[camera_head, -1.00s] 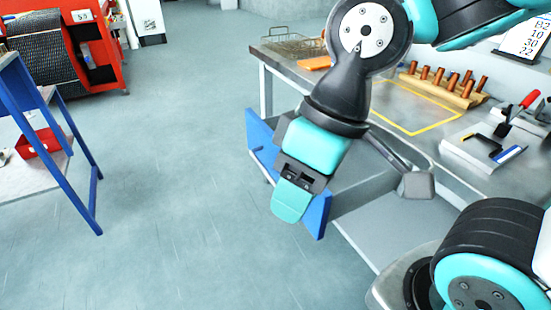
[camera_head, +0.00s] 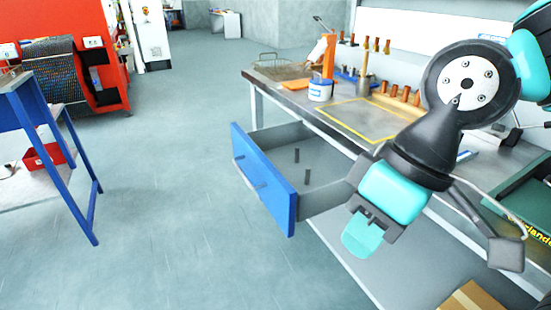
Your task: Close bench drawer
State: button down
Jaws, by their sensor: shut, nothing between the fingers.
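The bench drawer (camera_head: 262,180) is pulled out from under the bench (camera_head: 300,103), with its blue front facing left and a grey handle (camera_head: 250,172) on it. Its grey inside holds a couple of small dark pieces (camera_head: 307,176). My gripper (camera_head: 362,236) is shut and empty. In the picture it is to the right of the blue front, near the drawer's right side wall. I cannot tell whether it touches the drawer.
A cardboard box (camera_head: 470,298) lies low at the right. A blue-framed table (camera_head: 50,165) stands left. The floor between is clear.

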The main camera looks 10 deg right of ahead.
aim_at(264, 158)
jog(key=z, duration=0.3)
jog(key=k, duration=0.65)
jog(key=u, duration=0.55)
jog(key=i, duration=0.65)
jog(key=u, duration=0.5)
jog(key=i, duration=0.95)
jog(key=z, duration=0.3)
